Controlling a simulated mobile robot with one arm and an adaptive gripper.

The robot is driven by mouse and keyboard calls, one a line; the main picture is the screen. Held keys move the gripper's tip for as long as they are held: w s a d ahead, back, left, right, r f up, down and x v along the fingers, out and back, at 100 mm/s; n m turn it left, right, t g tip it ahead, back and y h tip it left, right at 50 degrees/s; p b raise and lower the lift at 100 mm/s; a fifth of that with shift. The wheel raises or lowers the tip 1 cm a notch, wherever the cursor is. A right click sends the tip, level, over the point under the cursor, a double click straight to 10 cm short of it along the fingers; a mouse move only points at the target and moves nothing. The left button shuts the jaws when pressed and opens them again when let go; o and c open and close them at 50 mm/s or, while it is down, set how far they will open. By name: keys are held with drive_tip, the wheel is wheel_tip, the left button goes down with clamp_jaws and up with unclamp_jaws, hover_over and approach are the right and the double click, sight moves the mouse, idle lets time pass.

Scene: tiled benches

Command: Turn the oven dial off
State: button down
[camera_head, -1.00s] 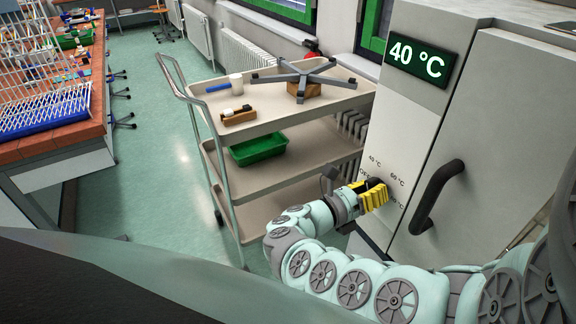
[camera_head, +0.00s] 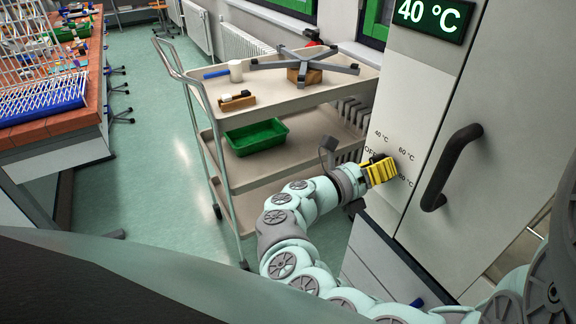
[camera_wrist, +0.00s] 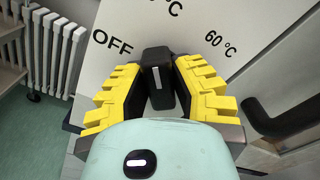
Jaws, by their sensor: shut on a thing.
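The oven dial (camera_wrist: 158,76) is a black knob on the pale oven panel (camera_wrist: 258,28). In the wrist view it stands between the two yellow fingers of my gripper (camera_wrist: 160,88), which is shut on it. Its tip points up in that view, to the right of the "OFF" mark (camera_wrist: 112,42) and left of the "60 °C" mark (camera_wrist: 220,44). In the head view my gripper (camera_head: 380,170) is against the panel and hides the dial. The green display (camera_head: 432,14) reads 40 °C.
A black door handle (camera_head: 450,166) sticks out just right of my gripper. A cart (camera_head: 285,105) with a green tray (camera_head: 256,137) and a grey cross-shaped stand (camera_head: 305,66) stands left of the oven. Open floor (camera_head: 150,185) lies left of the cart.

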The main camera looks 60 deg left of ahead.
drive_tip(key=shift+w+d+f+n+b, duration=0.1)
drive_tip(key=shift+f+n+b, duration=0.25)
drive_tip(key=shift+b, duration=0.2)
drive_tip(key=shift+n, duration=0.35)
drive_tip(key=shift+r+n+b, duration=0.2)
drive_tip(key=shift+n+b, duration=0.1)
drive_tip(key=shift+n, duration=0.5)
drive_tip(key=n+p, duration=0.1)
drive_tip(key=n, duration=0.5)
drive_tip(key=shift+n, duration=0.3)
drive_tip(key=c, duration=0.8)
unclamp_jaws()
drive_tip(key=shift+r, duration=0.1)
